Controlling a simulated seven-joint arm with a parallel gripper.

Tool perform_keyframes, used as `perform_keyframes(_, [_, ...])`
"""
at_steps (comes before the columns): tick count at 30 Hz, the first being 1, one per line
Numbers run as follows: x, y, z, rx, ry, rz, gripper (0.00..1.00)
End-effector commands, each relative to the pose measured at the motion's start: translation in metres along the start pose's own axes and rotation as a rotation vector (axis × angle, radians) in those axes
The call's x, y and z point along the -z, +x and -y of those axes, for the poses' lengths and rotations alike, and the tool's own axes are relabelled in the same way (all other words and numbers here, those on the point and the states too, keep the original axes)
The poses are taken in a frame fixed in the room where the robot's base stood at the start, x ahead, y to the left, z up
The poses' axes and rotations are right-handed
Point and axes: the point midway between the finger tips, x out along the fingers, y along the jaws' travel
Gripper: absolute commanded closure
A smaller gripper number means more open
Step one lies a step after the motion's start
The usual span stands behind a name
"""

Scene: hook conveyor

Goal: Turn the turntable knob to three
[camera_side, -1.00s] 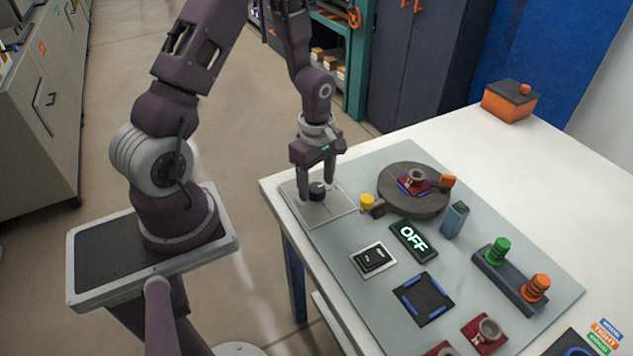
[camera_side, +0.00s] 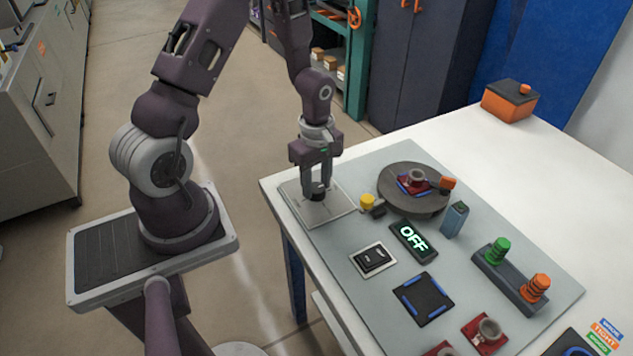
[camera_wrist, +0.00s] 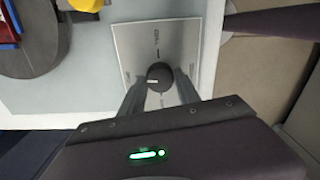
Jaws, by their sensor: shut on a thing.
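The black knob (camera_side: 318,188) stands on a pale square plate (camera_side: 335,210) at the far left corner of the grey board. My gripper (camera_side: 318,186) points straight down with a finger on each side of the knob, shut on it. In the wrist view the round knob (camera_wrist: 160,75) shows between the two fingers, with a light pointer mark on its left side. Small markings on the plate (camera_wrist: 190,30) are too small to read. The dark turntable disc (camera_side: 400,200) carries a red piece with a grey ring (camera_side: 418,176).
A lit display (camera_side: 413,239) reads OFF. A black switch (camera_side: 373,259), a blue-grey block (camera_side: 455,219) and a stand with green and orange stacks (camera_side: 510,275) are nearer the front.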

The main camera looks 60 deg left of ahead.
Motion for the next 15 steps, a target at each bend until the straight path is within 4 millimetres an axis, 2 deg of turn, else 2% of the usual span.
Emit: perform_keyframes(15, [0.0002,-0.0007,-0.0009,-0.002,0.460,-0.001,1.00])
